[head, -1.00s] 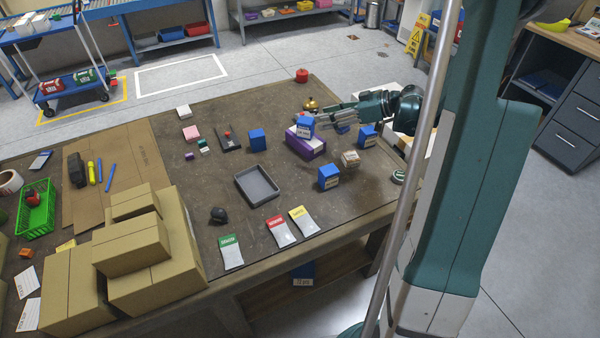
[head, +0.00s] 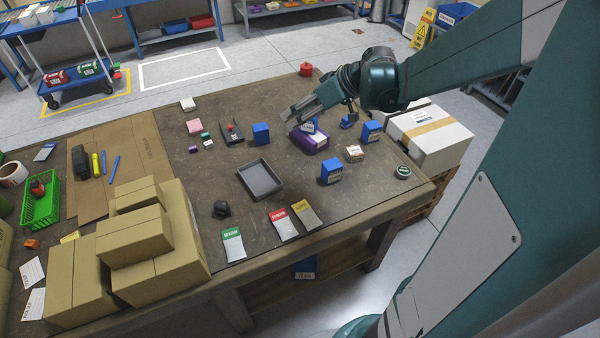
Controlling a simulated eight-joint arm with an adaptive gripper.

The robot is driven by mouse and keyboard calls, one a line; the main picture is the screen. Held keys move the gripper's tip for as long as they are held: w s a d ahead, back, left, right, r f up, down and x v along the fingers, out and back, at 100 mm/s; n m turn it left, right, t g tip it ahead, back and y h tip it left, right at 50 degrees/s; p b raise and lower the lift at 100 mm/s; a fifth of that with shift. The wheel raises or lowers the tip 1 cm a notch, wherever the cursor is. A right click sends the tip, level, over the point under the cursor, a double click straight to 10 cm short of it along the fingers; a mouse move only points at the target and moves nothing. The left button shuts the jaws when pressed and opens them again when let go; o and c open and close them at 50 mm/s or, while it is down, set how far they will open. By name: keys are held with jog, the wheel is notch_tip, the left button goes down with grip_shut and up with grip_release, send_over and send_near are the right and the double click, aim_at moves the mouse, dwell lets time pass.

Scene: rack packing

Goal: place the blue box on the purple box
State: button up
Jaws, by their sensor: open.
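The purple box (head: 310,139) lies on the brown table right of centre. Other blue boxes stand on the table: one to the left (head: 261,134), one in front (head: 331,172) and one to the right (head: 371,131).
A small beige box (head: 354,153) stands right of the purple box. A grey tray (head: 279,190) lies front left. A red object (head: 306,69) is at the back edge. Stacked cardboard boxes (head: 135,240) fill the front left. A white carton (head: 430,150) stands beyond the right edge.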

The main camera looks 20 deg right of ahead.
jog(key=s+a+r+m+h, duration=0.1)
jog(key=s+a+h, duration=0.1)
jog(key=s, duration=0.6)
jog(key=s+a+r+m+h, duration=0.1)
jog(key=s+a+m+h, duration=0.1)
jog(key=s+a, duration=0.3)
jog(key=s+a+r+m+h, duration=0.1)
jog(key=s+a, duration=0.3)
jog(key=s, duration=0.7)
jog(key=shift+s+a+r+t+h, duration=0.15)
jog(key=shift+r+t+h, duration=0.15)
jog(key=shift+t+h, duration=0.1)
